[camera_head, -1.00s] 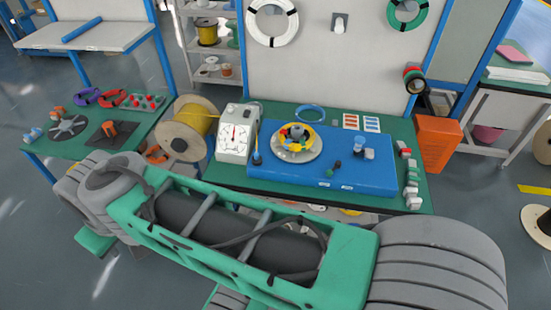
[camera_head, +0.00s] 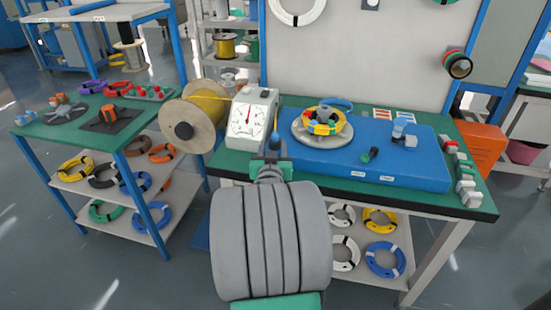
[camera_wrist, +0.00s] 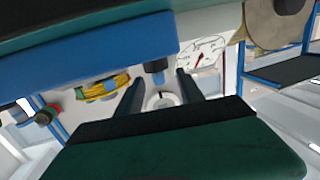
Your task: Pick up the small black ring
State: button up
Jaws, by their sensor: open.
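A black ring-shaped coil (camera_head: 103,174) lies on the middle shelf of the left cart in the head view. I cannot tell if it is the small black ring; no other plain black ring is clear. My gripper (camera_wrist: 160,95) is open in the wrist view, its two dark fingers apart with nothing held between them. Beyond them are a blue-handled item (camera_wrist: 157,70) and the white dial gauge (camera_wrist: 205,52). The wrist picture appears upside down. In the head view my arm reaches to the right bench's front edge, by the gauge (camera_head: 252,118), and hides most of the gripper.
A blue board (camera_head: 375,165) on the right bench carries a round plate with a yellow coil (camera_head: 322,122) and small dark and grey parts. A wire spool (camera_head: 190,115) stands between bench and left cart. Coils fill the lower shelves. Floor at left front is clear.

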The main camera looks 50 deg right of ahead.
jog(key=x, duration=0.7)
jog(key=shift+d+r, duration=0.25)
jog(key=shift+d, duration=0.25)
grip_shut()
